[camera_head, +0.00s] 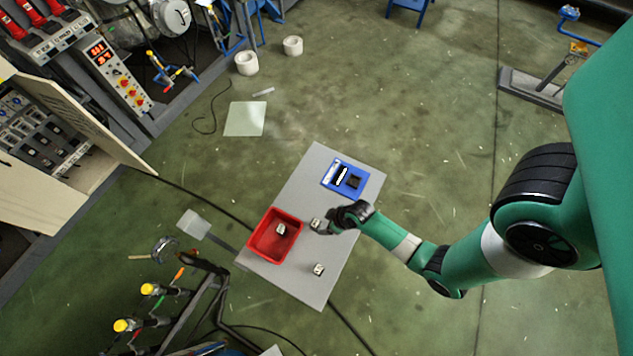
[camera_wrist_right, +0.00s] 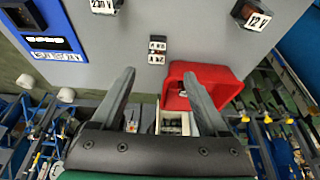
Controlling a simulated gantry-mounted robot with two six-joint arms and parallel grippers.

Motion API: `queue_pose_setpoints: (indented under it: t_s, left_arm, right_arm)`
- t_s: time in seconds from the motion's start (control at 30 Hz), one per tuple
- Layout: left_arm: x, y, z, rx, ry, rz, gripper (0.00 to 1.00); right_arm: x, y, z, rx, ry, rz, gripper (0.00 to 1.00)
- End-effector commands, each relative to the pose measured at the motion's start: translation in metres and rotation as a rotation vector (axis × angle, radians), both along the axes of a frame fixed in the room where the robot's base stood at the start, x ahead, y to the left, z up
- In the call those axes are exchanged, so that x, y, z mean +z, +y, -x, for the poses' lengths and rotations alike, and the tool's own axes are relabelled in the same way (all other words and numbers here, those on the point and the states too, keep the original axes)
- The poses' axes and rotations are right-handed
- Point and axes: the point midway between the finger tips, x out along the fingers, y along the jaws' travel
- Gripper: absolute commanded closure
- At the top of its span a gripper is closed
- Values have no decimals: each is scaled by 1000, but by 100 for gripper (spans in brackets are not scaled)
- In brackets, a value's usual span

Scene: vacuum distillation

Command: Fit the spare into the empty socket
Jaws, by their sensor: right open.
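A blue panel (camera_head: 330,179) lies on the far part of the grey table, with a white-marked slot and a dark square recess in it. It also shows at the upper left of the right wrist view (camera_wrist_right: 78,42). One small pale block (camera_head: 315,223) is on the table beside my right gripper (camera_head: 324,230); another block (camera_head: 318,269) lies nearer the front. In the right wrist view, blocks read 230 V (camera_wrist_right: 104,6) and 12 V (camera_wrist_right: 258,20); a small dark block (camera_wrist_right: 157,47) lies ahead of the fingers. My right gripper (camera_wrist_right: 159,74) is open. My left gripper is out of view.
A red bin (camera_head: 262,250) stands on the left of the grey table (camera_head: 310,178) with a pale block (camera_head: 280,230) inside. The bin also shows in the wrist view (camera_wrist_right: 222,78). The table between blue panel and bin is clear.

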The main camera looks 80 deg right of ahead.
Motion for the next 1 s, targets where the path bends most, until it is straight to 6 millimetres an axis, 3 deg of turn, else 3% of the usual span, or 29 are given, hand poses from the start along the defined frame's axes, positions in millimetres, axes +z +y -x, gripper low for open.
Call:
queue_pose_setpoints:
  t_s: [0.13, 0.4, 0.6, 0.83, 1.0]
  left_arm:
    - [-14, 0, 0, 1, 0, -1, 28]
    - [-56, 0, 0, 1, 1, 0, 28]
    - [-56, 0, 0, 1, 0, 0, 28]
    - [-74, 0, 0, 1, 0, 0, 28]
    - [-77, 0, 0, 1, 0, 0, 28]
  right_arm:
    - [-13, -1, -5, 3, -3, 2, 22]
    - [-58, -6, -24, 4, -3, 1, 22]
    - [-60, -8, -27, 3, -3, 2, 22]
    - [-95, -18, -41, 3, -2, 2, 22]
    - [-105, -19, -46, 4, -3, 2, 22]
